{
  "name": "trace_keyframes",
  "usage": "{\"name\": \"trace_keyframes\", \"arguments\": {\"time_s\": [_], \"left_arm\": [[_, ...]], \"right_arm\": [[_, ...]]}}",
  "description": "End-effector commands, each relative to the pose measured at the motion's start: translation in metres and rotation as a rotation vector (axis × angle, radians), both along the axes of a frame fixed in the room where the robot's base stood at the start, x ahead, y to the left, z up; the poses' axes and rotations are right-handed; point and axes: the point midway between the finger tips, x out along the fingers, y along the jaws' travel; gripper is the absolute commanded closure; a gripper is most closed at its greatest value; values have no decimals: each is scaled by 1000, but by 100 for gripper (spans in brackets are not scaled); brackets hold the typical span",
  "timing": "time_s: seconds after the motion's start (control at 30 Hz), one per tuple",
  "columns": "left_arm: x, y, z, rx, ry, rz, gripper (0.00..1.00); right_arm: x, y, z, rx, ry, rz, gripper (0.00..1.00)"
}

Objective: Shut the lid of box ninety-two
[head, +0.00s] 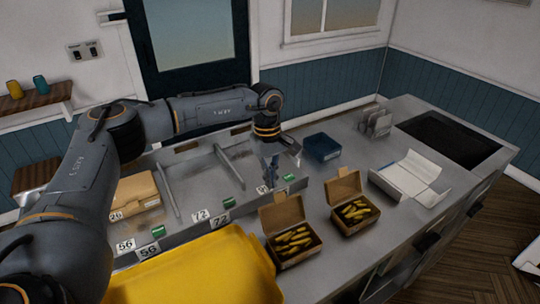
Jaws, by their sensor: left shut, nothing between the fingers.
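Two open brown cardboard boxes hold yellow fried pieces: a left box (294,257) and a right box (356,226). Each stands on the counter with its lid raised at the back. I cannot read a number on either box. A small white label (262,189) by the divider is too blurred to read surely. My left gripper (270,176) is shut and empty, pointing down behind the left box and apart from both lids. My right gripper is not in view.
A yellow tray (195,272) fills the front. A metal tray with dividers (168,190) holds a closed brown box (133,194) and number labels reading 26, 56 and 72. A blue container (322,147), a white open carton (409,177) and a dark hob (449,138) lie further right.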

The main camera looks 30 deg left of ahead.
Motion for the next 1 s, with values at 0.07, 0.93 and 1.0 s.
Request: {"name": "trace_keyframes", "arguments": {"time_s": [0.07,0.93,1.0], "left_arm": [[-4,-6,0,0,0,-5,100],[-17,-32,10,13,-10,0,100],[-13,-33,11,28,-21,-1,100]], "right_arm": [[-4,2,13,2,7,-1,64],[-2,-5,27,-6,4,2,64],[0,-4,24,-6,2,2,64]]}}
